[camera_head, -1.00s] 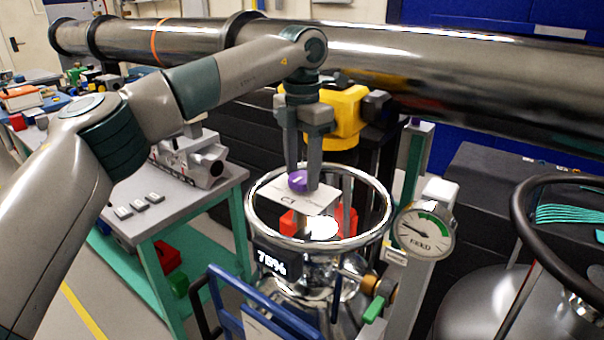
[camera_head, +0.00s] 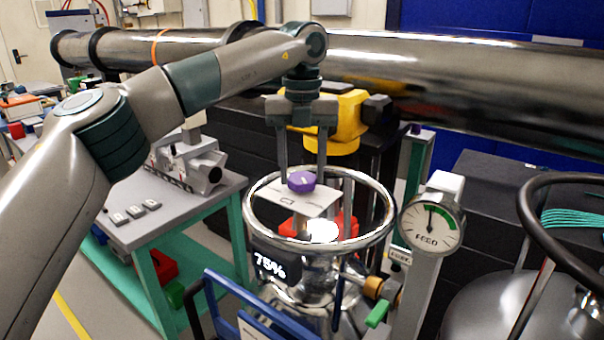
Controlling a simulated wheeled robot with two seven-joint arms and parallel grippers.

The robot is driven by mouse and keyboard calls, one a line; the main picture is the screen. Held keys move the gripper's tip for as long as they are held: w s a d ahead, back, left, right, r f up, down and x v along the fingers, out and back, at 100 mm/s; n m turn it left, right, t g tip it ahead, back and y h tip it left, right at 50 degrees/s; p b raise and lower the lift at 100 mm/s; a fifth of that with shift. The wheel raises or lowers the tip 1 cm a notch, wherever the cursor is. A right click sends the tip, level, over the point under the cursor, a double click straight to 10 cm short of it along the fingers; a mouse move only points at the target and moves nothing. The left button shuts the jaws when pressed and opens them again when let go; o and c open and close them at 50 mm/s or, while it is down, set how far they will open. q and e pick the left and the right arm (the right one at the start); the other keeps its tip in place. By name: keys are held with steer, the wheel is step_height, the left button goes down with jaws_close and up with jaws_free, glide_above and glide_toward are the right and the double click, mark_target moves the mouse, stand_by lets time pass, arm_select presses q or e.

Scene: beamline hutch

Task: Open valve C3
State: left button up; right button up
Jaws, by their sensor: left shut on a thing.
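Valve C3 has a purple knob (camera_head: 301,182) on top of a white label plate (camera_head: 309,203), inside the chrome ring (camera_head: 258,222) of a steel vessel. The knob's white mark points nearly straight away from me. My left gripper (camera_head: 302,174) points down from above with one finger on each side of the knob and is shut on it. The FEED gauge (camera_head: 431,227) to the right has its needle pointing nearly straight up, at the edge of its green band. A display (camera_head: 272,263) on the vessel reads 75%. My right gripper is out of view.
A large steel pipe (camera_head: 470,80) runs behind my left arm. A yellow device (camera_head: 340,120) stands behind the gripper. A blue frame (camera_head: 245,300) is in front of the vessel, a grey bench (camera_head: 185,210) to the left, and a dark hoop (camera_head: 530,215) to the right.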

arm_select(q)
steer(key=shift+n, duration=0.8)
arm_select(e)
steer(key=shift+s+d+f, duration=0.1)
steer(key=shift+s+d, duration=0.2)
arm_select(q)
steer(key=shift+r, duration=0.1)
steer(key=o, duration=1)
steer(key=shift+o, duration=0.2)
steer(key=shift+r, duration=0.55)
step_height(320, 180, up, 11)
step_height(320, 180, up, 5)
steer(key=p, duration=0.2)
glide_above(303, 177)
steer(key=shift+s+r, duration=0.1)
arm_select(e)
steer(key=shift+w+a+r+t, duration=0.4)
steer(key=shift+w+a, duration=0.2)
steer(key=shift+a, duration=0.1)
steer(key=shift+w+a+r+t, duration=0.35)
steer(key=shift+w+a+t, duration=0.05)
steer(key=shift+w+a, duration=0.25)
